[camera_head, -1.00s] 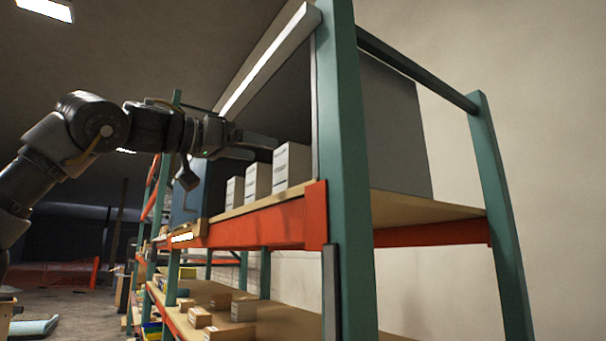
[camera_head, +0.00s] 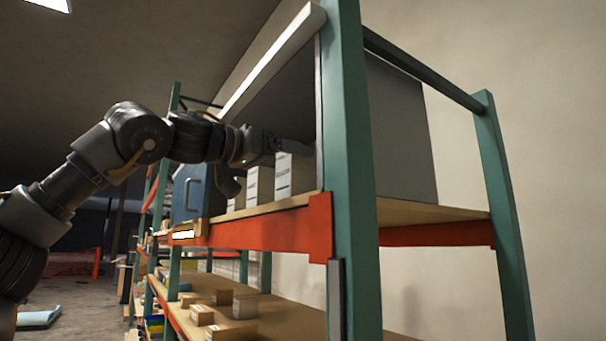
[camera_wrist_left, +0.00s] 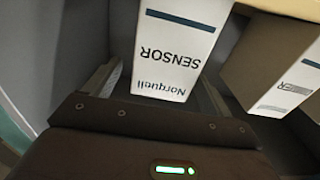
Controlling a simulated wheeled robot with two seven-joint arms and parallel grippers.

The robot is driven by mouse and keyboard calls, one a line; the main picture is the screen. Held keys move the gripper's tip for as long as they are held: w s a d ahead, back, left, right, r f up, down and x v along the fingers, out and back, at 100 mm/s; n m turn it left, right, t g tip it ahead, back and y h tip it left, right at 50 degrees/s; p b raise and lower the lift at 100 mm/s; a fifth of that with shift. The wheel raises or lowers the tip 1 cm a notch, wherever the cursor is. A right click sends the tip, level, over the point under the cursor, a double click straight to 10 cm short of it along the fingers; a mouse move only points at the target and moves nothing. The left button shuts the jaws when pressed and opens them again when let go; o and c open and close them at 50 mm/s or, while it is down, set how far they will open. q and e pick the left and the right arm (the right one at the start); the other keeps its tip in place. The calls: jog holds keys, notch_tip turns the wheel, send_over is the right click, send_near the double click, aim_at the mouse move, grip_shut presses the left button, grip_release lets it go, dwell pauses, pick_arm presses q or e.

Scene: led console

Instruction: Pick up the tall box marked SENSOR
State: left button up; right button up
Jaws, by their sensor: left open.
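The SENSOR box (camera_wrist_left: 172,50) is tall and white, with upside-down lettering "Norquell SENSOR" in the left wrist view. It appears to be the nearest and largest of three pale boxes on the upper shelf in the head view (camera_head: 293,176). My left gripper (camera_head: 292,146) is at the upper part of that box, partly covering its top. In the left wrist view its two fingers (camera_wrist_left: 160,88) are spread, one on each side of the box face. I cannot tell whether they touch it. My right gripper is not in view.
Another pale box (camera_wrist_left: 280,70) stands close beside the SENSOR box. A teal post (camera_head: 350,170) and an orange beam (camera_head: 270,230) edge the upper shelf. A blue-grey cabinet (camera_head: 190,195) stands beyond the boxes. Small boxes (camera_head: 230,325) lie on the lower shelf.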

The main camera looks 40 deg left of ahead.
pick_arm(q)
jog(key=x, duration=0.1)
jog(key=p+x, duration=0.2)
jog(key=x, duration=0.1)
jog(key=shift+a+r, duration=0.15)
jog(key=shift+r, duration=0.1)
jog(key=shift+w+f, duration=0.15)
jog(key=shift+w, duration=0.35)
jog(key=shift+s, duration=0.25)
jog(key=shift+c, duration=0.3)
jog(key=shift+s, duration=0.15)
jog(key=shift+c, duration=1.1)
jog(key=c, duration=1)
